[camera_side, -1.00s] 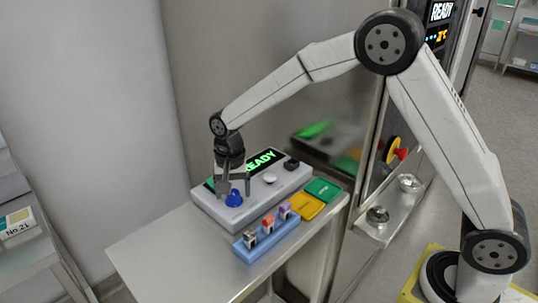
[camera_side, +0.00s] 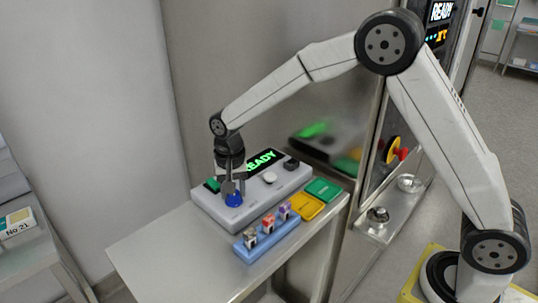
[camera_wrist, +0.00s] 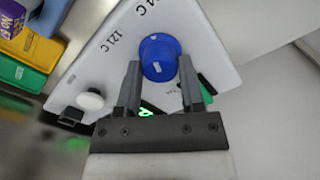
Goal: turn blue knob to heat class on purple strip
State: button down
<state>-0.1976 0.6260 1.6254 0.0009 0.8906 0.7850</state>
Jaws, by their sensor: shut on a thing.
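The blue knob (camera_side: 234,200) sits on the grey control box (camera_side: 215,211) near its front left end. My gripper (camera_side: 232,190) points down over it, shut on it. In the wrist view the two fingers of my gripper (camera_wrist: 160,63) lie on either side of the blue knob (camera_wrist: 160,48). A small white mark shows on the knob's top. The box's face carries a "121 C" label and another label ending in "C", partly cut off. The purple strip (camera_side: 284,208) stands at the right end of a blue rack (camera_side: 262,242), in front of the box.
A green "READY" display (camera_side: 260,161), a white button (camera_side: 270,178) and a black knob (camera_side: 291,163) are on the box. Red and grey strips share the rack. Yellow (camera_side: 306,207) and green (camera_side: 323,190) trays lie right of it. The table's front left is clear.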

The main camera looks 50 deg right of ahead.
jog(key=n, duration=0.5)
jog(key=shift+n, duration=0.3)
jog(key=n, duration=0.5)
jog(key=shift+r+n, duration=0.1)
jog(key=shift+n, duration=0.2)
jog(key=shift+c, duration=1)
grip_release()
jog(key=shift+r, duration=3.85)
